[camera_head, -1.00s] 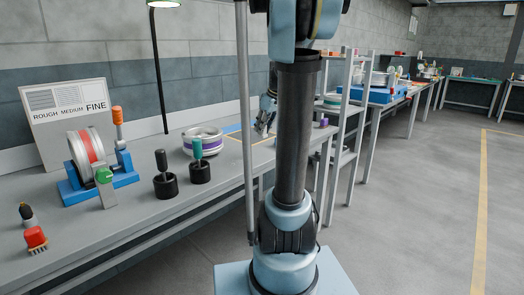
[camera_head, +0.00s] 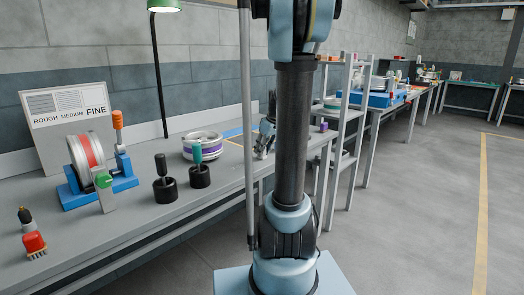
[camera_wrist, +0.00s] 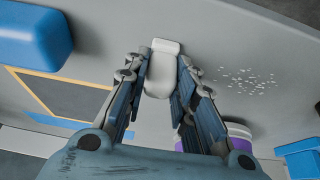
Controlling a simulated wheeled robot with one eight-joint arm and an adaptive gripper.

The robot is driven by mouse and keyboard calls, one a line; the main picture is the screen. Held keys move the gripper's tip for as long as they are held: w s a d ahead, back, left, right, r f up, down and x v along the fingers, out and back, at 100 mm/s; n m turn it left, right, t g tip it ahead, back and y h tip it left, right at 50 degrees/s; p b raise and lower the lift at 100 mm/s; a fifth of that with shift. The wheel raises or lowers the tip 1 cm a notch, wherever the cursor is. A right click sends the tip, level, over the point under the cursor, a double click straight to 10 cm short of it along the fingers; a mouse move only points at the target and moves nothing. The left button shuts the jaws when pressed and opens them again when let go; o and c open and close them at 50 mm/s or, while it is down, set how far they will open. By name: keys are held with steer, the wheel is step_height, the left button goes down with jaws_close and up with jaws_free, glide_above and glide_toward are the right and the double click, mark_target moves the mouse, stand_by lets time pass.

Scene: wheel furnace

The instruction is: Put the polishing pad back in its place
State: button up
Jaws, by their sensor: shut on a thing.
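My gripper (camera_wrist: 164,60) is shut on a pale white rounded piece (camera_wrist: 158,84) with a wider flat end, seen between the fingers in the wrist view. It looks to be the polishing pad, though I cannot be sure. The fingertips are over the grey bench. In the head view my gripper (camera_head: 263,148) is at the bench behind my arm's column, and the held piece cannot be made out. A yellow-outlined dark rectangle (camera_wrist: 70,98) lies on the bench, left of my gripper in the wrist view. White specks (camera_wrist: 248,80) lie on the bench to the right.
A blue block (camera_wrist: 32,34) and a rack (camera_head: 340,110) are close by.

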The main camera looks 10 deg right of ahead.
steer(key=o, duration=0.9)
steer(key=shift+f, duration=0.1)
steer(key=shift+o, duration=0.2)
steer(key=v, duration=1.2)
steer(key=s+a+f+m+h, duration=0.1)
steer(key=s+a+f+m, duration=0.2)
steer(key=s+f, duration=0.6)
steer(key=s+a+f+m+g+h, duration=0.1)
steer(key=s+a+f+m, duration=0.2)
steer(key=s+f, duration=0.7)
steer(key=s+a, duration=0.1)
steer(key=s, duration=0.7)
steer(key=shift+s+a+f+m+g+h, duration=0.2)
steer(key=shift+a+f+m+g+h, duration=0.1)
steer(key=shift+a, duration=0.1)
